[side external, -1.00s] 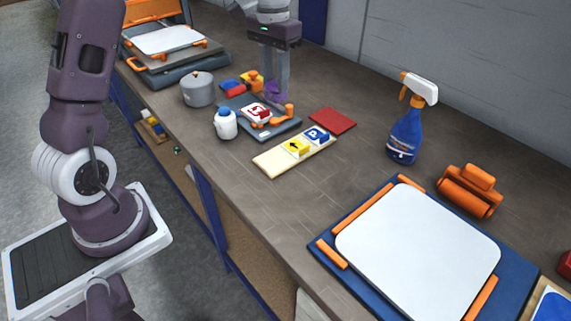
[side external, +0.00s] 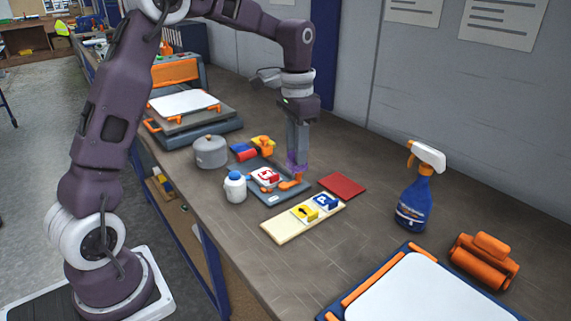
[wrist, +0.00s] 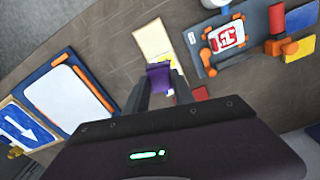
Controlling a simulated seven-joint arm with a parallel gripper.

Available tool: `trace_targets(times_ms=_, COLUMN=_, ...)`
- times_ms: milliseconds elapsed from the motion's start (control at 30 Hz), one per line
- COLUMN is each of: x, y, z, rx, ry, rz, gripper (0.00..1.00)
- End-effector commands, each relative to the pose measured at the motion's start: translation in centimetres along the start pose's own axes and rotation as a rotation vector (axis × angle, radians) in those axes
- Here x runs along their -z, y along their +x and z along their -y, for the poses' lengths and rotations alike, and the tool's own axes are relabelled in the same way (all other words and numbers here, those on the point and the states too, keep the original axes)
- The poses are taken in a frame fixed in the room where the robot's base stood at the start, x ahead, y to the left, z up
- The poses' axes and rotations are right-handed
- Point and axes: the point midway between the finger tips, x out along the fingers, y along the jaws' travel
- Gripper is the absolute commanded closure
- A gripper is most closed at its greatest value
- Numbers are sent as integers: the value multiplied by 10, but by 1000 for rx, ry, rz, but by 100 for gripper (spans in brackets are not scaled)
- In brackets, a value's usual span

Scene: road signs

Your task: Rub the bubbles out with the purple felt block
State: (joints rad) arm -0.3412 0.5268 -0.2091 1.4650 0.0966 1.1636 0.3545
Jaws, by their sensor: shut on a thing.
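My gripper (side external: 297,166) is shut on the purple felt block (side external: 296,158), above the table behind the right end of a grey tray. In the wrist view the felt block (wrist: 159,78) sits between the fingertips, partly covering the pale board. A small red and white sign (side external: 265,176) lies on the grey tray (side external: 262,189), with an orange clamp (side external: 290,184) beside it. The pale board (side external: 278,231) carries a yellow sign (side external: 304,212) with a black arrow and a blue sign (side external: 325,201). I cannot make out bubbles on any sign.
A red pad (side external: 342,185) lies right of the tray. A white bottle (side external: 235,188) and grey pot (side external: 210,152) stand left. A blue spray bottle (side external: 414,203), orange roller (side external: 483,262) and white plate (side external: 420,290) are farther right. Bare table lies between the pale board and the plate.

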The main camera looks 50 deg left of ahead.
Motion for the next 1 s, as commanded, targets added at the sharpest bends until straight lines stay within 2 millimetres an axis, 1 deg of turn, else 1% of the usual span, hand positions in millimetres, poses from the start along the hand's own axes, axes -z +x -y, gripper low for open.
trace_targets(times_ms=33, x=3, y=7, z=22, rx=-4, ry=-35, rz=0, gripper=100)
trace_targets(times_ms=167, x=7, y=28, z=84, rx=-8, ry=-118, rz=-2, gripper=100)
trace_targets(times_ms=200, x=6, y=35, z=103, rx=-6, ry=-142, rz=-2, gripper=100)
trace_targets(times_ms=300, x=0, y=51, z=146, rx=2, ry=-190, rz=0, gripper=100)
trace_targets(times_ms=400, x=-6, y=62, z=173, rx=11, ry=-218, rz=1, gripper=100)
trace_targets(times_ms=500, x=-9, y=68, z=187, rx=16, ry=-231, rz=2, gripper=100)
trace_targets(times_ms=567, x=-10, y=73, z=190, rx=16, ry=-233, rz=3, gripper=100)
trace_targets(times_ms=800, x=-11, y=103, z=190, rx=15, ry=-233, rz=5, gripper=100)
trace_targets(times_ms=900, x=-10, y=111, z=190, rx=16, ry=-233, rz=3, gripper=100)
trace_targets(times_ms=1000, x=-10, y=116, z=190, rx=17, ry=-233, rz=3, gripper=100)
